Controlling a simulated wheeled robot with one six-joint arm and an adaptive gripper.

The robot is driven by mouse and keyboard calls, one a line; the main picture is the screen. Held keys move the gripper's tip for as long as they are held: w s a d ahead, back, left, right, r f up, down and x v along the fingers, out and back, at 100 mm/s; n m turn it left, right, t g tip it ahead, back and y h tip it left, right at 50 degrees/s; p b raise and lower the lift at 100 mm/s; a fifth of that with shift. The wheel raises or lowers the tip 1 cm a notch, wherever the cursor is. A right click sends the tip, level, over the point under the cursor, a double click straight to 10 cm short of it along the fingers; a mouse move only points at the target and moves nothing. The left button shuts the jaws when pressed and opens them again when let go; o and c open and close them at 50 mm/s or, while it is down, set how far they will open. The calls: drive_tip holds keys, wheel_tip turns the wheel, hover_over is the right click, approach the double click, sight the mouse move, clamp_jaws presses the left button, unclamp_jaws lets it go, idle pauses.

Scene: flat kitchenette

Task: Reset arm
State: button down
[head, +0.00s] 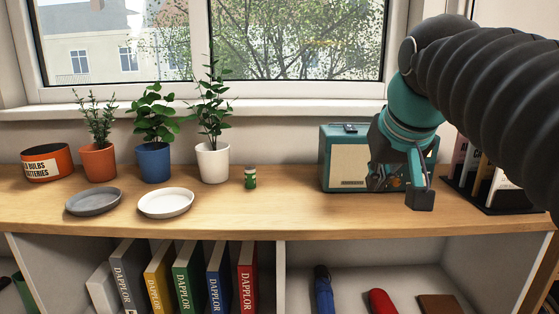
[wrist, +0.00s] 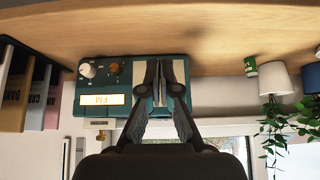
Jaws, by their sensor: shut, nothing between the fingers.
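My gripper (head: 398,188) hangs at the right in the head view, in front of the teal radio (head: 345,160). It is shut and holds nothing. In the wrist view my gripper (wrist: 164,75) shows its fingers close together, overlapping the radio (wrist: 102,72) with its knobs and FM display. The picture there is upside down. I cannot tell how far the fingers are from the radio.
On the wooden counter (head: 300,200) stand three potted plants, a grey plate (head: 93,201), a white plate (head: 166,203), an orange tin (head: 46,162) and a small green can (head: 250,178). A book rack (head: 483,190) is at right. Shelves below hold binders.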

drive_tip(key=s+f, duration=0.6)
drive_tip(key=f, duration=0.6)
drive_tip(key=s+f+g, duration=0.1)
drive_tip(key=s+f, duration=0.6)
drive_tip(key=f, duration=0.5)
drive_tip(key=shift+f, duration=0.2)
